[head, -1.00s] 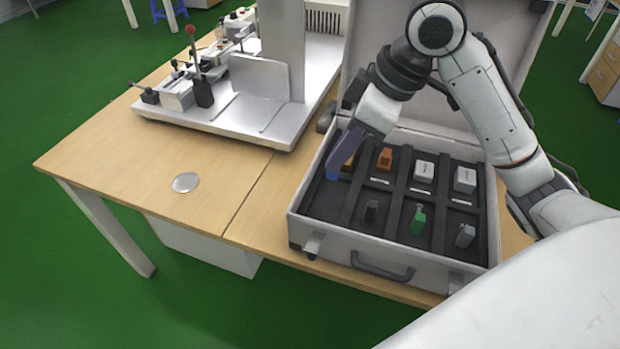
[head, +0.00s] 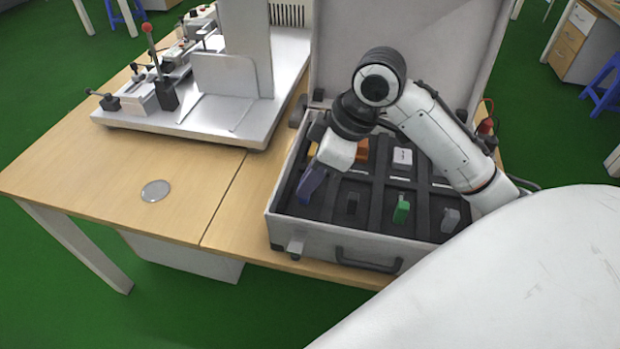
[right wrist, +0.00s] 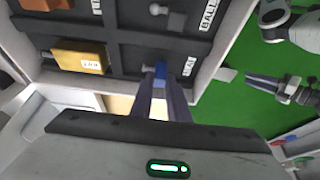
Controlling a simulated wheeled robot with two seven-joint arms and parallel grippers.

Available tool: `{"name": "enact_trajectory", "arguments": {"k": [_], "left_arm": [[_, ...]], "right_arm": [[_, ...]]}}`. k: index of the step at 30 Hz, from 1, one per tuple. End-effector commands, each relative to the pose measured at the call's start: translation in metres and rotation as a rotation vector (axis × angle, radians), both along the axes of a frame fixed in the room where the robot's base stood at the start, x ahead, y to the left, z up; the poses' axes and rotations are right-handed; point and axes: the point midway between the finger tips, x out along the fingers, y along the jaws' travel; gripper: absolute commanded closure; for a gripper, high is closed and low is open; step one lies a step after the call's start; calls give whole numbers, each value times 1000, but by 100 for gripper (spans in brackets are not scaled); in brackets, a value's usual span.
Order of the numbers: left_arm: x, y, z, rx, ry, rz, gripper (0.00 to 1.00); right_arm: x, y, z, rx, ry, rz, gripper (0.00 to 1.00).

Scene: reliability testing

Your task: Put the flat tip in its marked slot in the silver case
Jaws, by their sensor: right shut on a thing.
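The silver case (head: 372,250) lies open on the table, its dark insert split into compartments. My right gripper (head: 305,190) is over the front-left part of the insert. In the right wrist view its fingers (right wrist: 165,92) are shut on a small blue piece (right wrist: 160,69), which I take to be the flat tip. A label that seems to read FLAT (right wrist: 189,65) is beside it, close to the case wall. I cannot tell whether the piece touches the insert. The left gripper (right wrist: 272,84) shows at the right of the right wrist view; its opening is unclear.
Other compartments hold a black piece (head: 352,203), a green piece (head: 401,210), a grey piece (head: 450,219), a white block (head: 402,157) and an orange block (head: 363,150). A yellow block (right wrist: 82,62) is near the gripper. A silver disc (head: 155,191) lies on the clear table at left.

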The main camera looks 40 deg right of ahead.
Motion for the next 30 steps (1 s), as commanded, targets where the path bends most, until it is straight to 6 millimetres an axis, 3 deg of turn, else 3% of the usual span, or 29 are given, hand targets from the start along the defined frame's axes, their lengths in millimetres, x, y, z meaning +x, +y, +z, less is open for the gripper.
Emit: {"name": "enact_trajectory", "arguments": {"k": [5, 6, 9, 20, 23, 30], "left_arm": [[6, -1, 4, 0, -11, -1, 67], [5, 0, 4, 0, -11, -1, 67], [5, -1, 4, -1, -11, -1, 67], [1, -1, 2, -1, -4, -1, 67], [0, -1, 3, -1, -1, -1, 67], [-1, 0, 11, -2, -1, 0, 67]], "right_arm": [[0, 0, -1, -1, 1, 0, 100], [0, 0, -2, -1, 1, 0, 83], [0, 0, -2, -1, 1, 0, 67], [0, 0, 2, -1, -1, 0, 66], [-3, -4, 14, -3, -2, -2, 66], [-17, -17, 61, -5, -4, -1, 66]]}}
